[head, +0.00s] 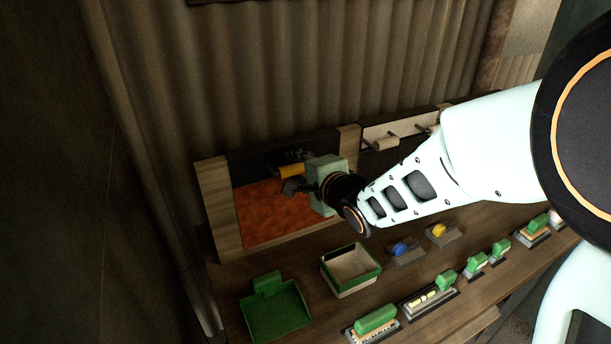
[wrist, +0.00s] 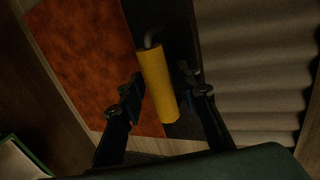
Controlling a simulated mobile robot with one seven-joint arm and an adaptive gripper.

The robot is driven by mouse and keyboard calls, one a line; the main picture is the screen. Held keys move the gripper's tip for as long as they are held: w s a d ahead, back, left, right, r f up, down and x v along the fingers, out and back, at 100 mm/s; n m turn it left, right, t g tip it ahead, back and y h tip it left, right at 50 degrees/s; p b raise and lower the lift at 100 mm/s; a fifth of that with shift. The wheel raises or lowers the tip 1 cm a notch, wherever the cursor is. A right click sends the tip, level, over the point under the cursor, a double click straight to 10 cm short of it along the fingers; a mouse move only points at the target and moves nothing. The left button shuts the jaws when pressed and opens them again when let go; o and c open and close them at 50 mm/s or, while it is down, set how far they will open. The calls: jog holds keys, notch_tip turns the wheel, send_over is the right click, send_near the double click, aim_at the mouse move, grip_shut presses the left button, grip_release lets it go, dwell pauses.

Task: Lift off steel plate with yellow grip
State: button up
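The yellow grip (head: 291,171) is a bar on a bent metal rod, near the top of the rust-orange panel (head: 268,213) at the back left. In the wrist view the yellow grip (wrist: 158,82) lies between the fingers of my gripper (wrist: 160,85), beside the dark strip (wrist: 180,60) and the orange panel (wrist: 95,50). My gripper (head: 290,186) is open, with a visible gap on the right of the grip. Whether either finger touches it cannot be told. The plate's edges are hard to make out in the dark, and my arm hides the right side.
On the bench in front stand a green dustpan-like tray (head: 275,310), a green-rimmed box (head: 351,270), blue (head: 401,249) and yellow (head: 439,231) knobbed blocks, and several green-handled items (head: 376,320). A wooden post (head: 217,205) borders the panel. A corrugated wall (head: 260,80) rises close behind.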

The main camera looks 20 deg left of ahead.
grip_shut()
jog(key=shift+w+a+r, duration=0.1)
jog(key=shift+r, duration=0.15)
jog(key=shift+r, duration=0.2)
jog(key=shift+r+p, duration=1.4)
jog(key=shift+p, duration=0.15)
jog(key=s+d+p, duration=0.2)
jog(key=s+d, duration=0.4)
jog(key=d, duration=0.2)
jog(key=shift+s, duration=0.15)
dwell(0.6)
jog(key=shift+a+f, duration=0.1)
